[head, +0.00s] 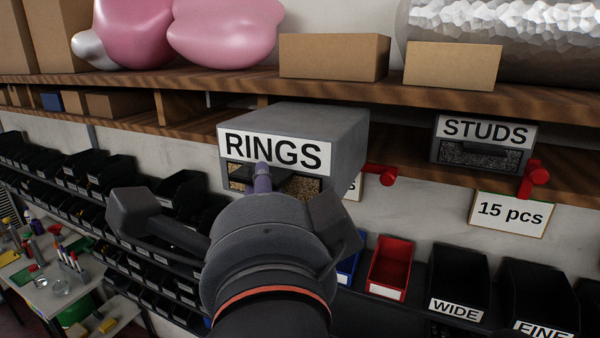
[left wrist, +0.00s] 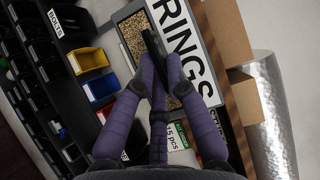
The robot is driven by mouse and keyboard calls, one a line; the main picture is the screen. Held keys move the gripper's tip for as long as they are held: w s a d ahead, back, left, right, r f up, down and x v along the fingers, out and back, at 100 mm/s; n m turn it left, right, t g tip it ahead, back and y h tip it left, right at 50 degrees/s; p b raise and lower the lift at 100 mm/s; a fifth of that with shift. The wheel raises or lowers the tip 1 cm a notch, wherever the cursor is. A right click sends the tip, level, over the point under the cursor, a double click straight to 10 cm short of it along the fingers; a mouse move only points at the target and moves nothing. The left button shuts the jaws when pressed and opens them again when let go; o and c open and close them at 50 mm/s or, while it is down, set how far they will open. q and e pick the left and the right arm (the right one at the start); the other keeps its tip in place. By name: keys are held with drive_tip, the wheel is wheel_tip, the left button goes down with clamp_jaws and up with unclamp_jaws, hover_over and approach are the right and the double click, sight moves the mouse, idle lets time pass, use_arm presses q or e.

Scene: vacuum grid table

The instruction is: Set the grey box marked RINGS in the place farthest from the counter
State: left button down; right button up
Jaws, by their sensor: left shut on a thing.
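The grey box marked RINGS (head: 345,125) is in the middle of the head view, its white label facing me and small ring-like pieces showing in its front window. My left gripper (head: 262,180) is shut on the box's front, below the label. In the left wrist view the purple fingers (left wrist: 158,58) close on a dark part at the front of the RINGS box (left wrist: 130,28). The box overlaps the lower wooden shelf; whether it rests on it I cannot tell. My right gripper is not in view.
A grey STUDS box (head: 482,158) stands on the lower shelf at right, with a bare stretch left of it. Red pegs (head: 380,175) and a "15 pcs" sign (head: 508,213) are at the shelf's front edge. Cardboard boxes (head: 333,57) sit above. Bins (head: 390,265) hang below.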

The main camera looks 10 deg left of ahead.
use_arm(q)
drive_tip(key=shift+w+d, duration=0.6)
drive_tip(key=shift+w, duration=1.1)
drive_tip(key=shift+w+d, duration=0.6)
drive_tip(key=shift+w, duration=1.1)
drive_tip(key=shift+w+d, duration=0.6)
drive_tip(key=shift+w, duration=1.1)
drive_tip(key=shift+w+d+p, duration=0.25)
drive_tip(key=shift+w+d, duration=0.15)
drive_tip(key=shift+w, duration=0.75)
drive_tip(key=shift+w+d+p, duration=0.2)
drive_tip(key=shift+w+d, duration=0.15)
drive_tip(key=shift+w, duration=0.85)
drive_tip(key=shift+w+d+p, duration=0.25)
drive_tip(key=shift+w+d, duration=0.15)
drive_tip(key=shift+w, duration=0.75)
drive_tip(key=w, duration=0.1)
drive_tip(key=w+d, duration=0.1)
drive_tip(key=w, duration=0.3)
drive_tip(key=shift+d+f, duration=0.2)
drive_tip(key=shift+d, duration=0.1)
